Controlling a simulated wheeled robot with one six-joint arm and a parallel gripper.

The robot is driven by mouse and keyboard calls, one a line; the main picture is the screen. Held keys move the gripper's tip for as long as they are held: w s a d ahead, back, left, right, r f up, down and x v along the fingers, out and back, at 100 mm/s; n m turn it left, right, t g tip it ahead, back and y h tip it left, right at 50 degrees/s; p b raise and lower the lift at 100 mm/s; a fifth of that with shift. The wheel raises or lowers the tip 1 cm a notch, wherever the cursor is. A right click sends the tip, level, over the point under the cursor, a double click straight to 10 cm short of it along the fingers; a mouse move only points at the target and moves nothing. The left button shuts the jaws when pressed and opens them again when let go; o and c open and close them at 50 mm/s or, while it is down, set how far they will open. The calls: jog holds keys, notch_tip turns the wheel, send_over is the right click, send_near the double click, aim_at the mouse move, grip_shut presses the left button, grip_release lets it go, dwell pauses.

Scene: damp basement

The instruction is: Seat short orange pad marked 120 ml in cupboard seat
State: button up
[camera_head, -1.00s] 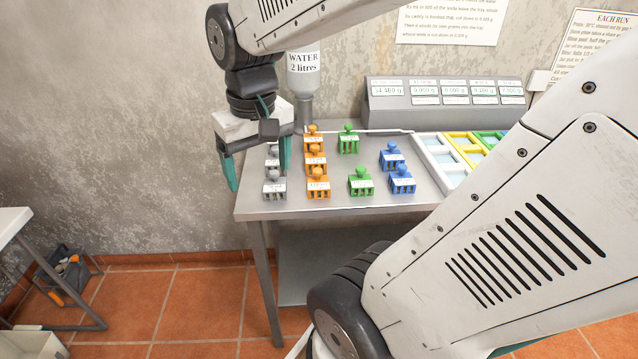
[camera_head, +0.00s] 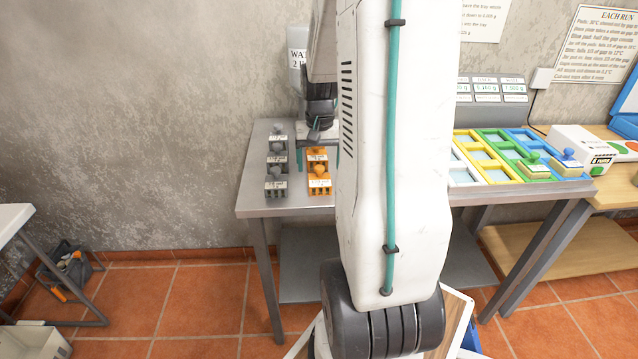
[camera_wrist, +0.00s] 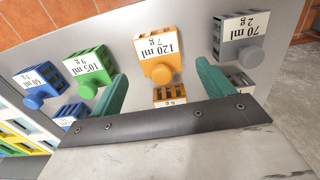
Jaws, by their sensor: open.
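An orange pad with a round knob, labelled 120 ml 7 g (camera_wrist: 158,50), stands on the metal table between and beyond my open fingertips in the wrist view. In the head view it appears to be the front orange pad (camera_head: 319,186). Another orange pad (camera_wrist: 170,98) is behind it, its label partly cut off by my gripper. My gripper (camera_wrist: 161,72) is open and empty, one finger on each side of the orange row. In the head view my gripper (camera_head: 319,150) is over the back of that row, partly hidden by my arm. I cannot tell which place is the cupboard seat.
Grey pads (camera_head: 276,188) stand close left of the orange row. Green (camera_wrist: 93,67) and blue (camera_wrist: 42,83) pads stand on its other side. A tray with coloured frames (camera_head: 490,180) is at right, with pads in its green and blue frames. A water bottle (camera_head: 297,72) hangs behind.

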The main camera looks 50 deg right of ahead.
aim_at(319, 168)
jog(key=shift+f, duration=1.6)
jog(key=c, duration=1.1)
jog(key=shift+o, duration=0.2)
jog(key=shift+w+r, duration=0.1)
